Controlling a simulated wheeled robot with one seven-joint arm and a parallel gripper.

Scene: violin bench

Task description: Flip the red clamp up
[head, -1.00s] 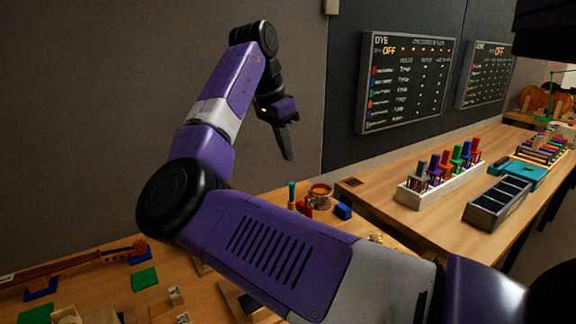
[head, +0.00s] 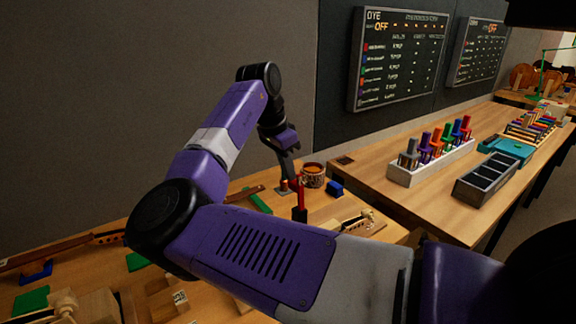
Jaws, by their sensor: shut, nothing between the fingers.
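A red upright piece (head: 301,190) on a dark base stands on the bench, just right of my gripper; I take it to be the red clamp. Its top points up. My gripper (head: 291,176) hangs with its fingers pointing down, low over the bench at the piece's upper left. The fingers are shut and empty. In this view the fingertips lie very close to the red piece, but I cannot tell whether they touch it. My own forearm covers the bench in front of the clamp's base.
A brown jar (head: 313,175) and a blue block (head: 335,188) stand close to the right of the clamp. A violin neck (head: 75,244) lies at left.

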